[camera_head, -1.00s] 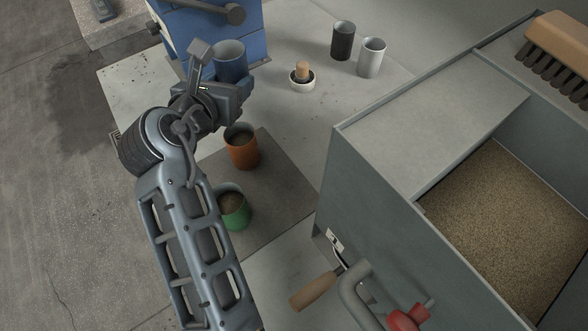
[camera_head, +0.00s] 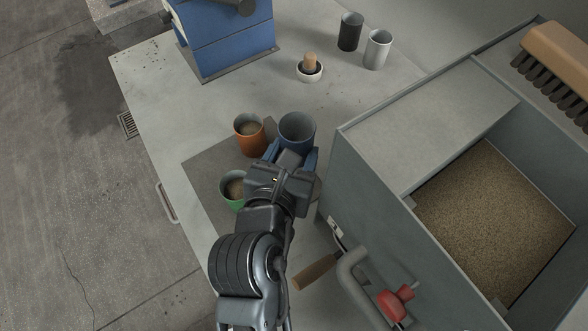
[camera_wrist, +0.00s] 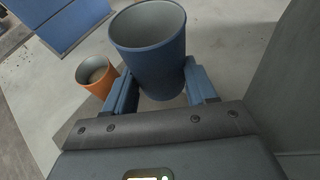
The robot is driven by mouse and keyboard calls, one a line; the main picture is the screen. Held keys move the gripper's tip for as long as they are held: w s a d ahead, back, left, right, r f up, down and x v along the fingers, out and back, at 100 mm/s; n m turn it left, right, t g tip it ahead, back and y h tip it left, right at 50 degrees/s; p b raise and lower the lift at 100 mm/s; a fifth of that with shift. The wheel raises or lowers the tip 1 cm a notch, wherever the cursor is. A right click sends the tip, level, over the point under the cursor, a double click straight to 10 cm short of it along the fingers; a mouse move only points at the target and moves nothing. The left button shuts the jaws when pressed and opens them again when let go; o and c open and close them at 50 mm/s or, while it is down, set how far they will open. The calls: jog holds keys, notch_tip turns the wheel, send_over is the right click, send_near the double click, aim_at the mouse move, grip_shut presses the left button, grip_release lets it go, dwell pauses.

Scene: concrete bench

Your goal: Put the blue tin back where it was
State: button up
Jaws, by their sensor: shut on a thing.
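The blue tin (camera_head: 297,130) is upright between the fingers of my gripper (camera_head: 292,158), which is shut on it. In the wrist view the blue tin (camera_wrist: 150,50) fills the space between the two blue fingers (camera_wrist: 160,88), and its inside looks empty. It is close beside the grey bin's wall, to the right of the orange tin. I cannot tell whether its base touches the bench. The orange tin (camera_head: 249,134) and the green tin (camera_head: 232,188) stand on a dark mat (camera_head: 205,165), both with brown contents. My gripper partly hides the green tin.
The grey bin (camera_head: 365,190) of grain stands close on the right, with a wooden-handled tool (camera_head: 316,272) at its front. A white bowl (camera_head: 310,70), black tin (camera_head: 350,32), white tin (camera_head: 377,48) and blue machine (camera_head: 225,40) stand behind. The bench's left part is clear.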

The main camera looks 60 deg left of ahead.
notch_tip(320, 180, down, 7)
jog(key=shift+f+b, duration=0.2)
jog(key=shift+b, duration=0.3)
jog(key=shift+d+f, duration=0.15)
jog(key=shift+f, duration=0.1)
jog(key=o, duration=1.4)
jog(key=shift+f, duration=0.1)
jog(key=v, duration=1.2)
